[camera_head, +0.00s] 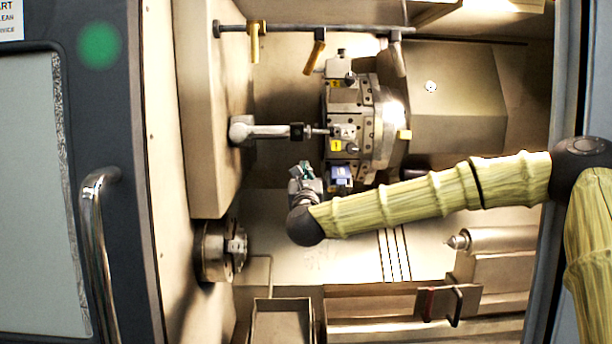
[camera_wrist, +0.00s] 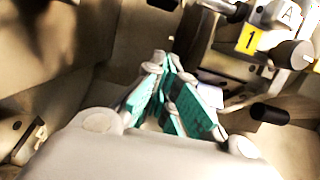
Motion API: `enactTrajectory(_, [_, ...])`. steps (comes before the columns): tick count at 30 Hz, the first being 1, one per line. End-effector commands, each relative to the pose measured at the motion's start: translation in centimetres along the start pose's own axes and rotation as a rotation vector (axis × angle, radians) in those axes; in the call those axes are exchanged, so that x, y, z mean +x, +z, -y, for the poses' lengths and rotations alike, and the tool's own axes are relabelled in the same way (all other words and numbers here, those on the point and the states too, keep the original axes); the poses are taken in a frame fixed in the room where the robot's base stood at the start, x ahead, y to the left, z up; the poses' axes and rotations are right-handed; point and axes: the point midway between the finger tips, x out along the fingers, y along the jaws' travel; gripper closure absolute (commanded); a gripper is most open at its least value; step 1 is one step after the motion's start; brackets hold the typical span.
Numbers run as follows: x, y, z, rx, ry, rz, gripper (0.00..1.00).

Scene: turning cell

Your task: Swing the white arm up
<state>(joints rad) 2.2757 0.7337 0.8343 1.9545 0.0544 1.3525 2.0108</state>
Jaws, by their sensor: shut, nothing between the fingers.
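The white arm (camera_head: 270,131) sticks out sideways from a round pivot on the left inner wall, roughly level. Its dark end reaches close to the tool turret (camera_head: 352,130).
A rail with hanging yellow handles (camera_head: 254,42) runs above the white arm. A chuck (camera_head: 218,250) is at lower left and a tailstock (camera_head: 490,241) at lower right. The turret's tools stand close to my gripper. The open door (camera_head: 90,200) is on the left.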

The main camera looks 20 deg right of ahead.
Motion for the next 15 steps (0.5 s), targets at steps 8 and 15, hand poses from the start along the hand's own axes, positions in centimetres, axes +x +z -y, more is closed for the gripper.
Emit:
enactTrajectory(8, [3.1, 2.1, -0.1, 0.0, 0.001, 0.002, 1.0])
enactTrajectory(15, [3.5, 3.6, 0.0, -0.001, 0.0, 0.0, 1.0])
